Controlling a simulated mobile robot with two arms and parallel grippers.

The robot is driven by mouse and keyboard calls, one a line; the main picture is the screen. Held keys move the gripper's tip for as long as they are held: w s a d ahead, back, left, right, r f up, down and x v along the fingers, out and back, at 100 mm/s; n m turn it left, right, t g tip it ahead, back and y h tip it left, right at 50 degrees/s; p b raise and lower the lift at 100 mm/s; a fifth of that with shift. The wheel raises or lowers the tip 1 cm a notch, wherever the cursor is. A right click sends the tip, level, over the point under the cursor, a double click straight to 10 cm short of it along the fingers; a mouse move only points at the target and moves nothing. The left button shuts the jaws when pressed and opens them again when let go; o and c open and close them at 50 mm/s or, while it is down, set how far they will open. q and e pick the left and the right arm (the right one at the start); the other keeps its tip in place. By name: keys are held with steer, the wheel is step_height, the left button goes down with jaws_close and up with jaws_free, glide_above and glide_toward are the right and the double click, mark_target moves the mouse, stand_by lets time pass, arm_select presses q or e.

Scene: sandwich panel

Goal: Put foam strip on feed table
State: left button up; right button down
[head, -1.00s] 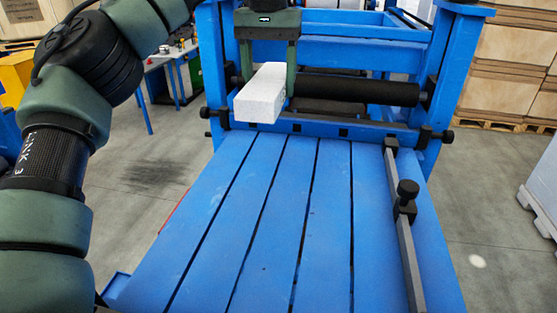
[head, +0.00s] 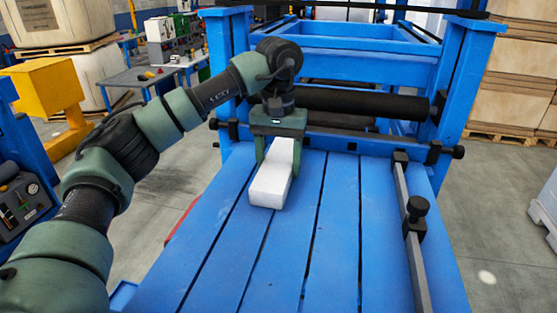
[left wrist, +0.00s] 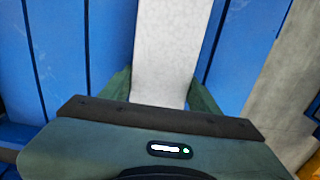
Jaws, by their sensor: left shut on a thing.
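The white foam strip (head: 270,190) is a long block held by my left gripper (head: 279,160). The fingers stand on either side of the strip, shut on it near its far end. Its near end points toward me. The strip is over the far left part of the blue slatted feed table (head: 335,240), at or very close to its surface; I cannot tell whether it touches. In the left wrist view the strip (left wrist: 170,45) runs between the fingers with blue slats on both sides. My right gripper is not in view.
A grey guide rail (head: 414,260) with a black knob (head: 418,206) runs along the table's right side. A black roller (head: 350,103) and blue frame stand behind the table. The table's middle and near part are clear.

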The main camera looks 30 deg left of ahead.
mark_target(279, 161)
arm_select(q)
steer(key=o, duration=1.4)
steer(key=shift+d, duration=0.1)
steer(key=shift+c, duration=0.2)
steer(key=shift+r, duration=0.3)
step_height(279, 161, up, 5)
steer(key=shift+f+b, duration=0.15)
steer(key=shift+b, duration=0.75)
step_height(279, 161, up, 7)
steer(key=shift+p, duration=0.3)
steer(key=shift+f, duration=0.15)
